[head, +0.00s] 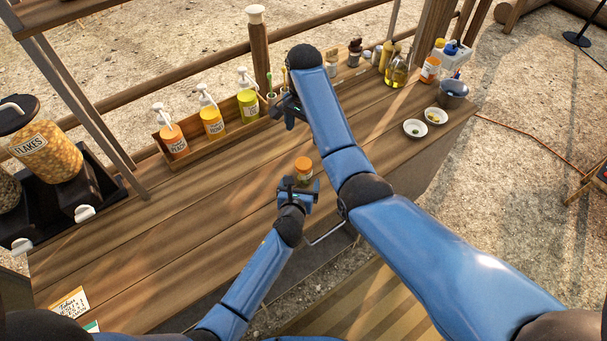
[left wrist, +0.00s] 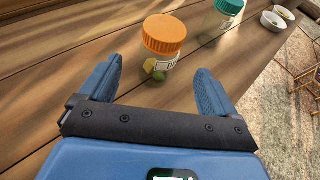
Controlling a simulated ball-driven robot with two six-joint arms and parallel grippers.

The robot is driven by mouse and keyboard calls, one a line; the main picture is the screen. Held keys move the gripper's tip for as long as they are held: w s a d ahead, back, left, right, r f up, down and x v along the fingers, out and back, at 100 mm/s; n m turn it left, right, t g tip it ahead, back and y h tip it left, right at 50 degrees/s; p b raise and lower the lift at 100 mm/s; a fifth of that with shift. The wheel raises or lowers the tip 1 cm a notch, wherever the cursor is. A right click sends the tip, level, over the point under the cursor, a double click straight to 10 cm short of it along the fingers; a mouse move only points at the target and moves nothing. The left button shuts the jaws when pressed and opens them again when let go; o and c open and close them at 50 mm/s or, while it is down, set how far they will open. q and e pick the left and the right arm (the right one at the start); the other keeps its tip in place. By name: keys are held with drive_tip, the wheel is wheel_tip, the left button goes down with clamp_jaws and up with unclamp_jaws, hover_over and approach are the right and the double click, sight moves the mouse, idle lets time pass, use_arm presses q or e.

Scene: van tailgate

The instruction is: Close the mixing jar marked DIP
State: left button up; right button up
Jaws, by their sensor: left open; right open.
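A small clear jar with an orange lid (head: 303,166) stands upright on the wooden counter. In the left wrist view the orange-lidded jar (left wrist: 163,38) shows a pale label whose lettering I cannot fully read, and yellow and green contents. The lid sits on top; I cannot tell how tightly. My left gripper (head: 298,186) is open just in front of the jar; in the left wrist view its fingers (left wrist: 159,68) are apart, with the jar beyond and between them. My right gripper (head: 288,112) is open and empty farther back, near the bottle rack, partly hidden by its arm.
A teal-lidded jar (left wrist: 230,7) stands farther right in the left wrist view. Pump bottles (head: 212,122) stand in a wooden rack at the back. White bowls (head: 415,129) and a metal pot (head: 453,92) are at the right. The counter's left middle is clear.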

use_arm(q)
drive_tip(key=shift+v, duration=1.65)
